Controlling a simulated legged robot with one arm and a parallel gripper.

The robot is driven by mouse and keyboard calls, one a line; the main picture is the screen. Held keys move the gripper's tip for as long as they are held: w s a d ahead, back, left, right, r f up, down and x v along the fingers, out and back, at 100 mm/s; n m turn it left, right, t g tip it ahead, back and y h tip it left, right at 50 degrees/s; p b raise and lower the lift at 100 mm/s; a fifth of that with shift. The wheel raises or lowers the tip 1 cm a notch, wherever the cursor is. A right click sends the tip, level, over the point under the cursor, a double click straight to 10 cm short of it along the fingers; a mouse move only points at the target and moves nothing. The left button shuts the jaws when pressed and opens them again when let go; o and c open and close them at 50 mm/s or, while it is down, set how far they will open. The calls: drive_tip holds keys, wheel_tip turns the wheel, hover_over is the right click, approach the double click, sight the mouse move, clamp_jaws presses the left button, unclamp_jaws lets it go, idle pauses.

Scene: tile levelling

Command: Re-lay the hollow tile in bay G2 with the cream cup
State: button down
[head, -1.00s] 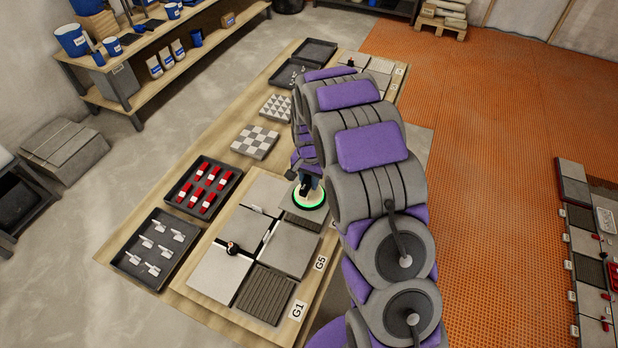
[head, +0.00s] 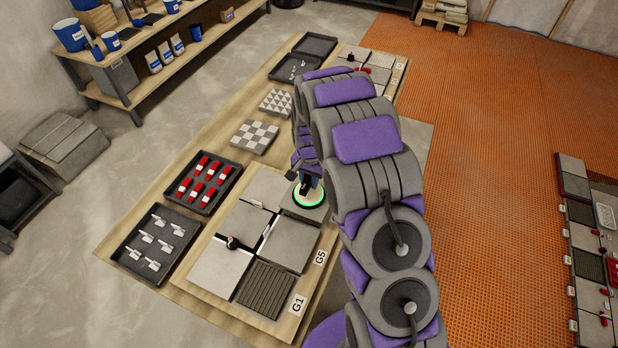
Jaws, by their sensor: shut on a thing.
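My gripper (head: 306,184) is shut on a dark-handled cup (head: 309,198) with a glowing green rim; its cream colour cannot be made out. The cup is at a pale grey tile (head: 318,213) in the far right bay of the near tile panel; whether they touch is hard to tell. A ribbed dark bed (head: 265,290) lies bare beside the label G1 (head: 298,305). The label G5 (head: 320,258) is on the right edge. No G2 label is readable, and my arm hides part of the panel's far side.
A tray of red pieces (head: 203,183) and a tray of white pieces (head: 155,244) lie left of the panel. A small dark knobbed piece (head: 232,243) and white clips (head: 268,232) stand at the tile joints. Patterned tiles (head: 255,137) lie farther back.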

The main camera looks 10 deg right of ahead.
drive_tip(key=shift+f, duration=2.45)
idle(1.3)
drive_tip(key=c, duration=0.8)
unclamp_jaws()
wheel_tip(320, 180, up, 17)
drive_tip(key=shift+w+r+p, duration=0.1)
drive_tip(key=shift+p, duration=0.65)
drive_tip(key=s+r+n+b, duration=0.15)
drive_tip(key=s+r, duration=0.35)
drive_tip(key=s, duration=0.5)
drive_tip(key=s+r+n, duration=0.2)
drive_tip(key=s+r, duration=0.4)
drive_tip(key=s, duration=0.3)
drive_tip(key=s+n, duration=0.1)
drive_tip(key=s, duration=0.6)
drive_tip(key=s+n+g, duration=0.1)
drive_tip(key=s, duration=0.6)
drive_tip(key=s+n, duration=0.1)
drive_tip(key=s, duration=0.6)
drive_tip(key=shift+s+d+r+n+g+b, duration=0.2)
drive_tip(key=shift+d+r+n+g+b, duration=0.1)
drive_tip(key=shift+n+g+b, duration=0.1)
